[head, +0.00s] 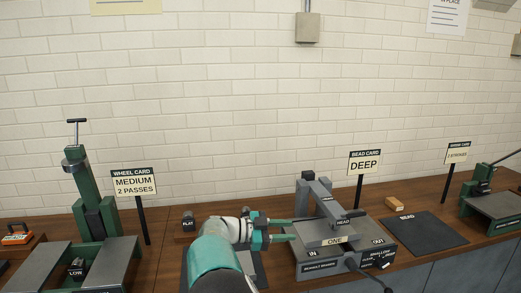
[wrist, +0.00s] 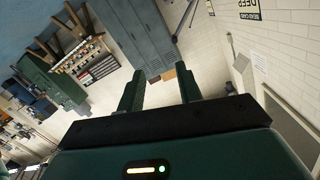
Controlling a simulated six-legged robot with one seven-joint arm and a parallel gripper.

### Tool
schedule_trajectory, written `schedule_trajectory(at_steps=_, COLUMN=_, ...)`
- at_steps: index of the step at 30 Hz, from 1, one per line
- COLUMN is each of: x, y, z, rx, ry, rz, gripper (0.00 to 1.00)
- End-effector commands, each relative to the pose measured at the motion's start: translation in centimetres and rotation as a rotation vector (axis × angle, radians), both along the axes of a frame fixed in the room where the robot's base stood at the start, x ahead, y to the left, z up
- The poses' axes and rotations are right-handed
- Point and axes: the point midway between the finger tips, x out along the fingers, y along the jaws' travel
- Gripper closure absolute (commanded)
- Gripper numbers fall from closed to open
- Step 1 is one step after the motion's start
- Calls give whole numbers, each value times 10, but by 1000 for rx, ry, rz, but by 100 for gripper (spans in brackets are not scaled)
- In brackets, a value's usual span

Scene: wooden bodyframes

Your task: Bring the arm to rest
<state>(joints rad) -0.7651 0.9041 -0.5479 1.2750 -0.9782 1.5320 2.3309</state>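My arm (head: 213,260) reaches up from the bottom middle of the head view, above the wooden bench. My gripper (head: 291,230) points right, its two green fingers apart with a gap between them. In the wrist view my gripper (wrist: 156,85) also shows its fingers spread, with nothing between them. The fingertips appear at the left side of the grey bead machine (head: 310,262) with the "ONE" plate. I cannot tell whether they touch it.
The "DEEP" card (head: 364,163) stands behind the bead machine. A dark "BEAD" mat (head: 425,233) and another green machine (head: 490,205) are at the right.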

Motion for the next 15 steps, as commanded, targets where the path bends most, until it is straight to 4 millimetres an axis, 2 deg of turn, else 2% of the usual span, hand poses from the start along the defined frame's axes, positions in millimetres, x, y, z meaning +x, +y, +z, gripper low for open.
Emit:
schedule_trajectory(at_steps=8, x=-25, y=-48, z=11, rx=182, ry=224, rz=-22, gripper=65)
schedule_trajectory(at_steps=11, x=-41, y=-68, z=16, rx=281, ry=332, rz=-9, gripper=65)
schedule_trajectory(at_steps=15, x=-72, y=-95, z=24, rx=448, ry=500, rz=51, gripper=65)
